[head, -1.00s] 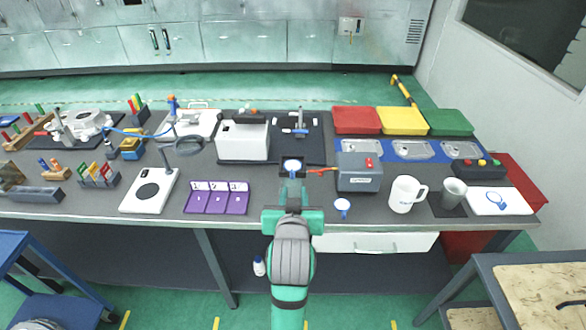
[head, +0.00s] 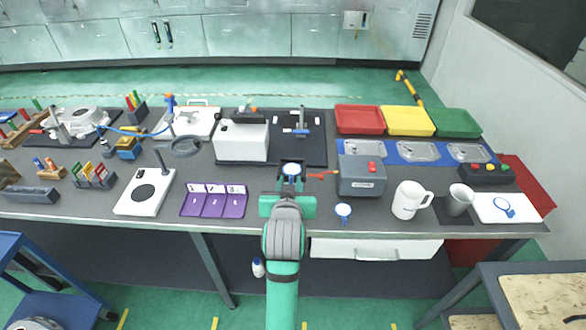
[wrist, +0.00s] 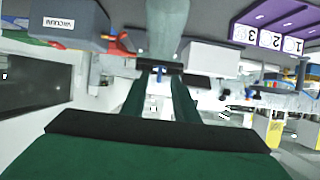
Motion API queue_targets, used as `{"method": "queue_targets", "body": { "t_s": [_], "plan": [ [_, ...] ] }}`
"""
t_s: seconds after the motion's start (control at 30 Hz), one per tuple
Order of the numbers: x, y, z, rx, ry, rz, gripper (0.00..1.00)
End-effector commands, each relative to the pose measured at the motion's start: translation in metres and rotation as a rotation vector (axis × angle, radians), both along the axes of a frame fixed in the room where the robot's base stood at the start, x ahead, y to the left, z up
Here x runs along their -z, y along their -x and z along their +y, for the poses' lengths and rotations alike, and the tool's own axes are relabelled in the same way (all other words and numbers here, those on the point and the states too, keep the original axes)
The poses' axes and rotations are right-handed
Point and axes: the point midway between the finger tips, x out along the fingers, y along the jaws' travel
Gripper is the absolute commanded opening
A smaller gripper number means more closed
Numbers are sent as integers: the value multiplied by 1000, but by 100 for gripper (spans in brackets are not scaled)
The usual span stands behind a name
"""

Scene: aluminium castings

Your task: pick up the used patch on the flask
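My gripper (head: 289,188) reaches over the front middle of the bench. Beyond its tip in the head view is a round white piece with a blue rim (head: 291,169). A similar blue-rimmed piece (head: 343,210) lies near the front edge, to the right of my gripper. I cannot tell which of these is the used patch, and no thing is clearly a flask. In the wrist view my gripper's two dark green fingers (wrist: 160,90) stand apart, with pale background between them. I see nothing clearly gripped there.
A grey vacuum box (head: 361,185) stands right of my gripper; it also shows in the wrist view (wrist: 62,22). A white mug (head: 407,202) and grey cup (head: 459,199) stand farther right. A white box (head: 241,143) stands behind.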

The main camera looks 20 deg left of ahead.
Motion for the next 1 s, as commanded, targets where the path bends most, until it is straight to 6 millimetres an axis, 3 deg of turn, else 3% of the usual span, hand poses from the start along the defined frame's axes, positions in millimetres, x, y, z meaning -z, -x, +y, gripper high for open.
{"method": "queue_targets", "body": {
  "t_s": [0.3,0.43,1.0],
  "plan": [
    [4,-4,2,1,-1,-1,27],
    [4,-4,2,1,-1,-1,0],
    [-5,-4,3,0,-1,-2,0]
  ]
}}
